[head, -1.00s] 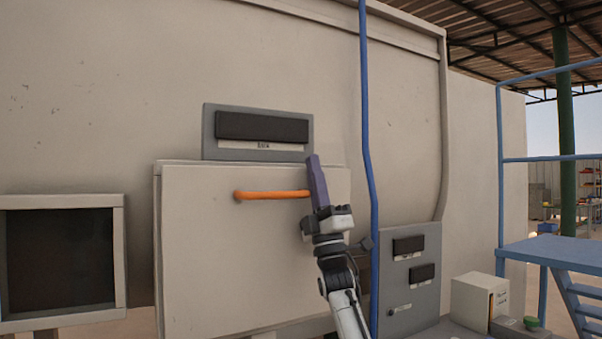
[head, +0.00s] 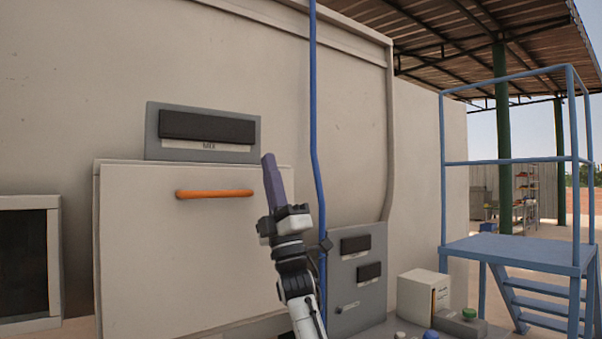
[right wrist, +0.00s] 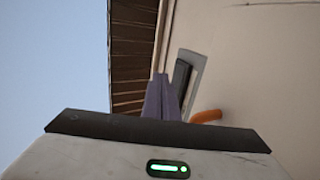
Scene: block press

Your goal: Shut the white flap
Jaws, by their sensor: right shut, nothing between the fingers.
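The white flap (head: 190,255) is a large pale panel on the front of the machine, with an orange bar handle (head: 215,194) near its top edge. The panel looks upright and close to the machine front; I cannot tell whether a gap is left behind it. My right gripper (head: 268,160) is shut and empty, pointing up, in front of the flap's upper right part and right of the handle. In the right wrist view the closed fingers (right wrist: 161,98) show with the orange handle (right wrist: 207,116) to their right, apart from them. My left gripper is not in view.
A grey panel with a dark display (head: 205,127) sits above the flap. A blue pipe (head: 316,150) runs down right of my arm. A grey control box (head: 357,275), a white box (head: 422,295) and blue steps (head: 535,255) stand to the right. A dark-windowed frame (head: 25,260) is at left.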

